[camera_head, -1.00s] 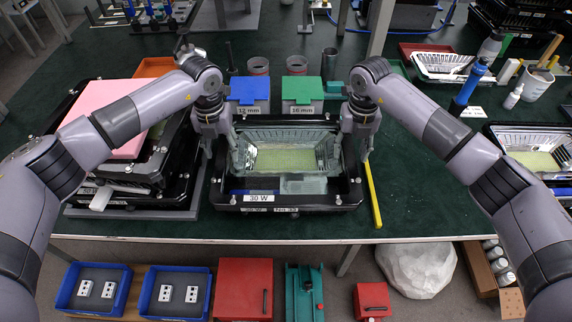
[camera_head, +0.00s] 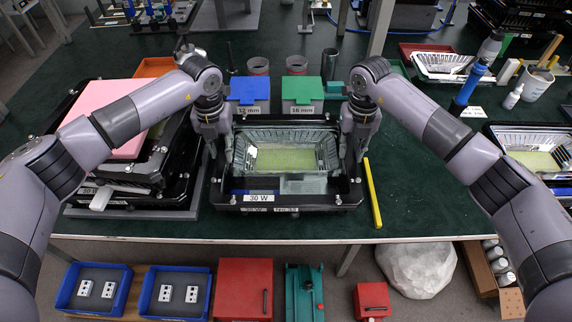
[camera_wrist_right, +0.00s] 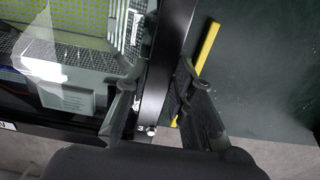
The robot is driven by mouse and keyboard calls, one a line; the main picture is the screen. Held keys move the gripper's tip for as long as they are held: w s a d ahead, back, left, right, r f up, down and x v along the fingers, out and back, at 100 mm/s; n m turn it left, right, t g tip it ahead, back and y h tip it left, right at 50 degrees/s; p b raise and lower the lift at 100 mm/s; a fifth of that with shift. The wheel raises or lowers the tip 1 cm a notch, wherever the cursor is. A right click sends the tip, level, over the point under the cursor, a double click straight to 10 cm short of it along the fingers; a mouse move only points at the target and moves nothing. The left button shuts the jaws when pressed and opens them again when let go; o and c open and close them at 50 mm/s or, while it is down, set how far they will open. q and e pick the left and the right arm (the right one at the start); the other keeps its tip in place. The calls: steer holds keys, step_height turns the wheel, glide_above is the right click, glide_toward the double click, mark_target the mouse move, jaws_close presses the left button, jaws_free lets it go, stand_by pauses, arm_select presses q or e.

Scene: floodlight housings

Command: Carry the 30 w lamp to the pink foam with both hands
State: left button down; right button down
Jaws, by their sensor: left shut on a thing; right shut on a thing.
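The 30 W lamp (camera_head: 262,198) is a black floodlight housing with a glass front, a silver reflector and a yellow LED panel, lying face up on the table in the middle of the head view. My left gripper (camera_head: 216,157) is shut on its left side wall. My right gripper (camera_head: 353,158) is shut on its right side wall; in the right wrist view the fingers (camera_wrist_right: 150,100) stand on both sides of the black rim. The pink foam (camera_head: 107,105) lies on a black housing at the left, partly hidden by my left arm.
Blue (camera_head: 249,90) and green (camera_head: 302,90) lidded bins stand behind the lamp. A yellow bar (camera_head: 372,193) lies just right of it. More housings (camera_head: 535,150) stand at the far right. The green table is clear between the bar and those housings.

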arm_select(q)
steer(key=shift+w+r, duration=0.1)
steer(key=shift+r, duration=0.1)
arm_select(e)
steer(key=shift+r, duration=0.2)
stand_by(0.3)
